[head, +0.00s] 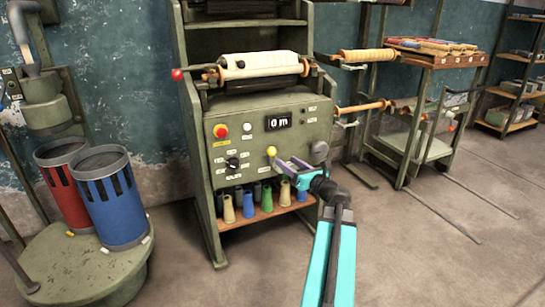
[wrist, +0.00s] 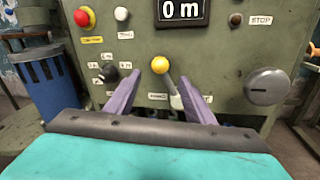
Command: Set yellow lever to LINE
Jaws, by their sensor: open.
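The yellow lever (head: 271,151) is on the green machine panel, below the "0 m" display. My gripper (head: 283,164) is in front of the panel, just right of the knob in the head view. In the wrist view my gripper (wrist: 159,88) has its purple fingers apart, one on each side of the lever. I cannot tell whether either touches it.
A black rotary switch (wrist: 110,74) sits left of the lever, and a large grey knob (wrist: 267,87) sits right. A red button (head: 220,130) is at the panel's upper left. Several coloured cones (head: 267,199) stand on the shelf below. Blue (head: 112,205) and red (head: 66,190) bins stand left.

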